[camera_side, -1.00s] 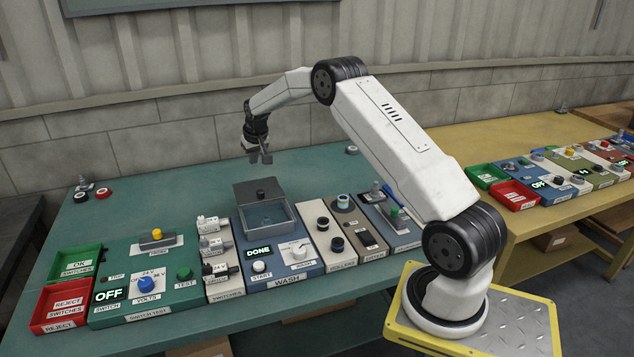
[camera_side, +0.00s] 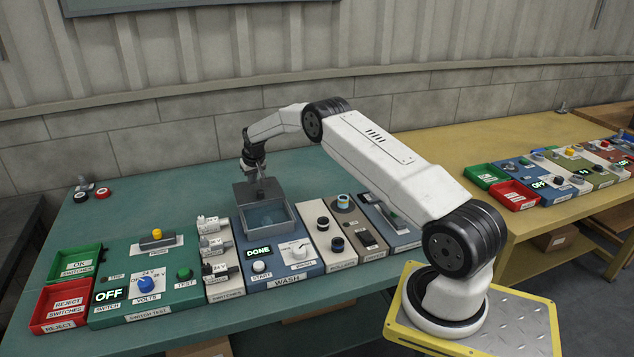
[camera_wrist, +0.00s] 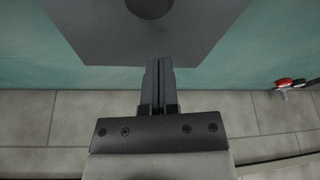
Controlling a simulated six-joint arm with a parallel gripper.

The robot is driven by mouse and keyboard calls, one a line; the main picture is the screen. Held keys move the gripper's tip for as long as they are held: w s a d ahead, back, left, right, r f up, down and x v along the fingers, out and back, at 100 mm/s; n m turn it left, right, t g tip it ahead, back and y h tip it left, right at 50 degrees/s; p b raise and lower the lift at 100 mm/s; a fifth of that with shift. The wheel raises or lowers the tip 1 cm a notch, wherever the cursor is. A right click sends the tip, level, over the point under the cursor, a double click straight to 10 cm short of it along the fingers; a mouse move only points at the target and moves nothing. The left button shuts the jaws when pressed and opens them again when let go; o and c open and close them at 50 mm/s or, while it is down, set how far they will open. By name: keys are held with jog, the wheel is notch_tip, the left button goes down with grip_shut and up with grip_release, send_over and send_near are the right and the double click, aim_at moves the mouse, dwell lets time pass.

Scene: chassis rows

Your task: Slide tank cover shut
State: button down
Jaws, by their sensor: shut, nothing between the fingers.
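The tank cover (camera_side: 244,194) is a flat dark grey plate at the back of the wash tank (camera_side: 287,228). The tank stands open in front of it, with its inside showing. In the wrist view the cover (camera_wrist: 95,30) fills the top, with its round dark knob (camera_wrist: 149,6) at the upper edge. My gripper (camera_side: 259,181) is low at the cover's rear side. In the wrist view its shut, empty fingers (camera_wrist: 158,64) overlap the cover's near edge. I cannot tell whether they touch it.
The bench (camera_side: 150,215) behind the tank is clear.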

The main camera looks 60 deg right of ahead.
aim_at(258, 184)
jog(key=shift+f, duration=0.3)
jog(key=shift+s+a+r, duration=0.1)
jog(key=shift+s+a, duration=0.4)
jog(key=shift+s, duration=0.35)
jog(key=shift+s+a, duration=0.5)
jog(key=shift+s, duration=0.3)
jog(key=shift+s, duration=0.1)
jog(key=shift+s+a, duration=4.1)
jog(key=shift+a, duration=0.1)
jog(key=shift+s+a, duration=0.15)
jog(key=shift+s, duration=0.1)
jog(key=shift+f, duration=0.2)
